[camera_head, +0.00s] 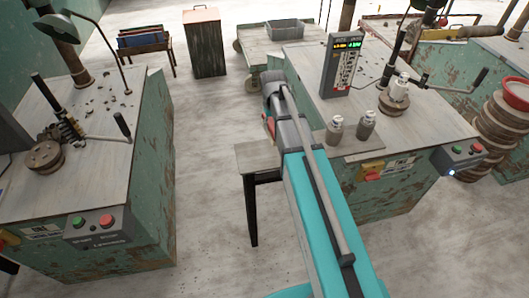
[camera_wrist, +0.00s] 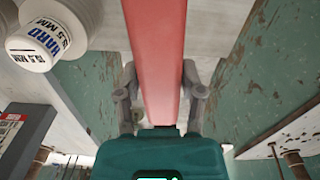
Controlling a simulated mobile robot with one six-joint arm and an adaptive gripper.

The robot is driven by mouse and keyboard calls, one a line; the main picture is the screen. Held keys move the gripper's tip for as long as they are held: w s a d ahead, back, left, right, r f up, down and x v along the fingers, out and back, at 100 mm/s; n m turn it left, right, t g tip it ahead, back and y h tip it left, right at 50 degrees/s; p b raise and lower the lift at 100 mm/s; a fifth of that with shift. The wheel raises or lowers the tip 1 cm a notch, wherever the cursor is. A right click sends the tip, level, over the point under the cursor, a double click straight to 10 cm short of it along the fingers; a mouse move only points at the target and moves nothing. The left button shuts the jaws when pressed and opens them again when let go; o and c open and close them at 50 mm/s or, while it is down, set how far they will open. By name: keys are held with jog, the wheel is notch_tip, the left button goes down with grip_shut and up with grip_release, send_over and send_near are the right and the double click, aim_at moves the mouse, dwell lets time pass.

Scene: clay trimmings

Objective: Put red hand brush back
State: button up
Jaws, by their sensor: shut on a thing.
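The red hand brush (camera_wrist: 162,50) runs up from my gripper to the top edge of the wrist view, and its far end is out of frame. My gripper (camera_wrist: 161,92) has a finger on each side of it and is shut on it. In the head view, only a small red bit of the brush (camera_head: 270,126) shows beside my arm, above a small dark-legged table (camera_head: 250,160). My arm hides most of the gripper there. I cannot tell whether the brush touches the table.
One labelled bottle (camera_wrist: 40,45) is close at upper left in the wrist view. A display panel (camera_head: 342,65) stands behind. The left workbench (camera_head: 110,180) is apart, with open floor between.

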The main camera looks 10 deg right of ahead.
aim_at(272, 131)
jog(key=s+d+r+p, duration=0.1)
jog(key=s+d, duration=0.2)
jog(key=s, duration=0.2)
jog(key=s+d+r+m+p, duration=0.1)
jog(key=s+d+r, duration=0.1)
jog(key=s, duration=0.3)
jog(key=shift+s+d+r+p, duration=0.25)
jog(key=shift+s+d+p, duration=0.15)
jog(key=shift+d, duration=0.05)
jog(key=w+a+f+b, duration=0.1)
jog(key=w+a, duration=0.1)
jog(key=w+a+f+b, duration=0.3)
jog(key=w+a, duration=0.1)
jog(key=shift+w+a+f, duration=0.25)
jog(key=shift+w+a, duration=0.05)
jog(key=shift+a, duration=0.1)
jog(key=shift+w+a+f+b, duration=0.4)
jog(key=shift+a+f+b, duration=0.1)
jog(key=shift+f+b, duration=0.3)
jog(key=shift+w+a+f+b, duration=0.45)
jog(key=shift+f+b, duration=0.3)
jog(key=shift+b, duration=0.1)
jog(key=shift+w+a+f+b, duration=0.4)
jog(key=shift+a+f+b, duration=0.1)
jog(key=shift+f+b, duration=0.3)
jog(key=shift+r, duration=0.1)
